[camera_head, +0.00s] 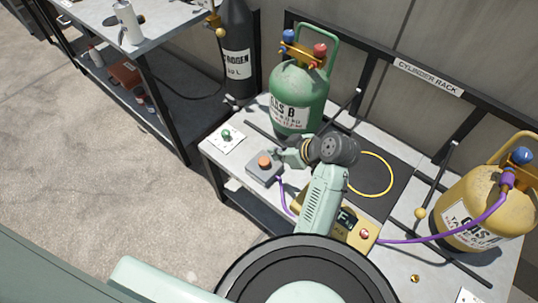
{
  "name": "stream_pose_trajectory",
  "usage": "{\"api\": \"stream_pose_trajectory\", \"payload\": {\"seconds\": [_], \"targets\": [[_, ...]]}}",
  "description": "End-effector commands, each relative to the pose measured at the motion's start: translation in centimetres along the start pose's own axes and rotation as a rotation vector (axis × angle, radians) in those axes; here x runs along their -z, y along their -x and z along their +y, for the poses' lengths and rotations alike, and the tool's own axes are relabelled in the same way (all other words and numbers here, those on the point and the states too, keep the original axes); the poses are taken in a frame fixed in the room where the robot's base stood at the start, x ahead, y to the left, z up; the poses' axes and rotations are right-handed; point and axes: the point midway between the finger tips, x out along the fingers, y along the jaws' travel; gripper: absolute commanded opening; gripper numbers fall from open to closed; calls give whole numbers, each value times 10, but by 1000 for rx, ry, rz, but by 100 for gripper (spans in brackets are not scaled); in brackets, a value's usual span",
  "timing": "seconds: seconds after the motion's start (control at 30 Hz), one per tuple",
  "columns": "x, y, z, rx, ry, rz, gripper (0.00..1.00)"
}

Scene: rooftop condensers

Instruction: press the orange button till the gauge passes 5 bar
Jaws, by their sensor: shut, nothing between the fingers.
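The orange button (265,161) sits on top of a small grey box (263,175) near the front left of the rack shelf. My gripper (281,157) is shut and empty, just right of the button. Its tips look close to the button, but I cannot tell whether they touch it. A yellow device (361,238) with a dark display and a red knob lies behind my arm, partly hidden by it. No gauge dial reading can be made out.
A green cylinder (293,90) stands behind my gripper. A yellow cylinder (482,205) stands at right, with a purple hose (410,239) running left. A small green-knobbed plate (226,138) lies left. A dark cylinder (238,45) and a workbench (170,20) are farther back.

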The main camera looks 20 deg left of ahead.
Motion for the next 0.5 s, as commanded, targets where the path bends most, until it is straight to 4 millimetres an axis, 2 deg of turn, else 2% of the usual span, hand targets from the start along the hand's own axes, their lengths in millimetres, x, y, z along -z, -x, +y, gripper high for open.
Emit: {"api": "stream_pose_trajectory", "payload": {"seconds": [0.1, 0.2, 0.5], "targets": [[0, 14, 1, -2, -1, 1, 0], [0, 20, 0, 0, -2, 0, 0], [0, 22, 0, 1, -1, 0, 0]]}}
